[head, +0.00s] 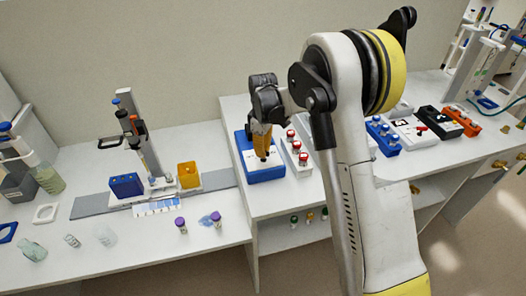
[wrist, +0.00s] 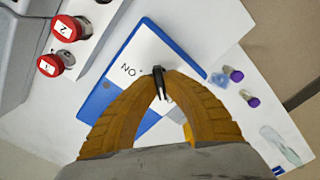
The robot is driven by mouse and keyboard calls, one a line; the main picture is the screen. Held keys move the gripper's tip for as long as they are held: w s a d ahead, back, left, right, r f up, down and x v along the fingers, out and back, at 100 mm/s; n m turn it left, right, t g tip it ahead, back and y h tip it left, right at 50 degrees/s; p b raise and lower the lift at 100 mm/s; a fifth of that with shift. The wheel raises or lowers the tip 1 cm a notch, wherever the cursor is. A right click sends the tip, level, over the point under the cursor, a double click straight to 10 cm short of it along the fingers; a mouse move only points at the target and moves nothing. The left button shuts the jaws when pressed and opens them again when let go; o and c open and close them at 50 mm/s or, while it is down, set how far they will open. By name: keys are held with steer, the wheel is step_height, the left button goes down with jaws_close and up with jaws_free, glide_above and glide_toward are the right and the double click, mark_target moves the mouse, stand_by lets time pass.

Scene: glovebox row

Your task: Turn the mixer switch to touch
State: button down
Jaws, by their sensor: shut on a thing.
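The mixer is a flat blue box with a white top (head: 266,174), standing on the bench in the head view. In the wrist view its white face (wrist: 148,50) has a blue border and black lettering that looks like "ON" upside down. A small black switch (wrist: 160,82) stands up from that face. My gripper (head: 263,152) points down over the mixer, with its yellow fingertips closed on the switch. The fingers (wrist: 157,90) hide part of the face, and any lettering under them cannot be read.
Blue, white, black and orange boxes (head: 383,135) line the bench further right. Left, a lower bench holds a pipette stand (head: 138,140), blue and yellow boxes and purple-capped vials (head: 181,225).

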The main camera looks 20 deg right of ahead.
steer(key=m, duration=0.5)
steer(key=shift+b, duration=0.4)
steer(key=c, duration=1.5)
jaws_free()
step_height(320, 180, up, 12)
